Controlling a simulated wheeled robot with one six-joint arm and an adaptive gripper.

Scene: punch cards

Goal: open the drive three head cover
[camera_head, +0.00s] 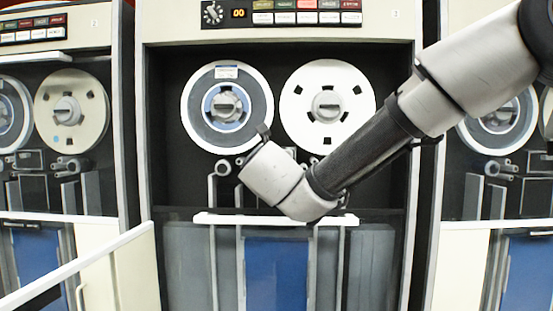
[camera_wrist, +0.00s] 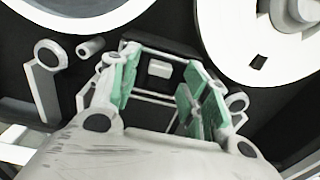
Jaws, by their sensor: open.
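The middle tape drive (camera_head: 278,27), marked 3, faces me with its glass door lowered. In the wrist view, the head cover (camera_wrist: 160,69) looks like a dark box with a small light rectangle on its front. It lies below and between the two reels. My gripper (camera_wrist: 160,90) is open, with its green-padded fingers spread to either side of the cover in that view. I cannot tell whether they touch it. In the head view, my wrist hides the head area and the fingers.
A blue-hubbed reel (camera_head: 227,106) and a white reel (camera_head: 328,107) sit just above my wrist. Guide rollers (camera_head: 223,167) flank the head area. A white ledge (camera_head: 225,218) runs below my wrist. Other drives stand on both sides, with an open door (camera_head: 95,262) at left.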

